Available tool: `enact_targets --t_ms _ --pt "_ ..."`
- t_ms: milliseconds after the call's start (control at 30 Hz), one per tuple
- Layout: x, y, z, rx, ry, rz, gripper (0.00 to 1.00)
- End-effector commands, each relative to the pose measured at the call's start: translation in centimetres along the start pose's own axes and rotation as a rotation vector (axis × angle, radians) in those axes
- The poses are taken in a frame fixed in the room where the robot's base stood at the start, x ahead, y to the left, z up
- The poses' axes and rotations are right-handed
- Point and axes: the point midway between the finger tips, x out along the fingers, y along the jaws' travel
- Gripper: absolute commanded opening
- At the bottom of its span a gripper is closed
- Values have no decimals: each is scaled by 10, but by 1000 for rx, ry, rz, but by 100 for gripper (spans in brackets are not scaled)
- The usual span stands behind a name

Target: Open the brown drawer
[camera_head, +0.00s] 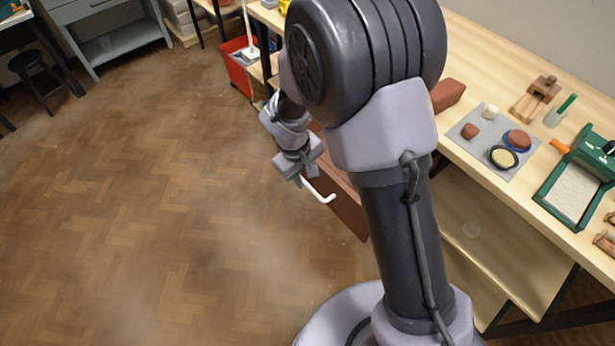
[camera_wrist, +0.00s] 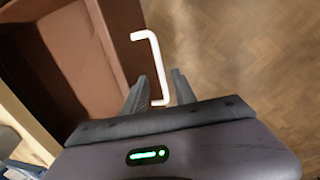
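The brown drawer (camera_wrist: 85,75) stands pulled out from the bench, and its empty-looking inside shows in the wrist view. In the head view its brown front (camera_head: 347,208) shows beside my arm, which hides much of the drawer. A white bar handle (camera_wrist: 154,55) sticks out from the front, and it also shows in the head view (camera_head: 318,190). My gripper (camera_wrist: 160,76) is at the handle, with one finger on each side of its bar. Gaps show between the fingers and the bar. In the head view my gripper (camera_head: 301,179) is small and partly merges with the handle.
The wooden bench (camera_head: 490,190) runs along the right, carrying a grey mat (camera_head: 487,160) with small pieces and a green tray (camera_head: 580,180). A red bin (camera_head: 238,70) stands at the back. A black stool (camera_head: 38,75) is far left. The floor in front of the drawer is clear.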

Motion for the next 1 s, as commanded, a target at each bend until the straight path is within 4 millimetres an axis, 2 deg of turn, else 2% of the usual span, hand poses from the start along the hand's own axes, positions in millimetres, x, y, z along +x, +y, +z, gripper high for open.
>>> enact_targets --t_ms 33,200,300,400,567,1000 --pt "-21 1 -1 1 3 1 33" --pt "-76 2 -1 0 3 1 33" --pt "-102 1 0 1 2 1 33" --pt "-120 1 0 0 1 0 33" --pt "-132 0 0 1 0 0 33" --pt "-134 1 1 9 2 -1 33"
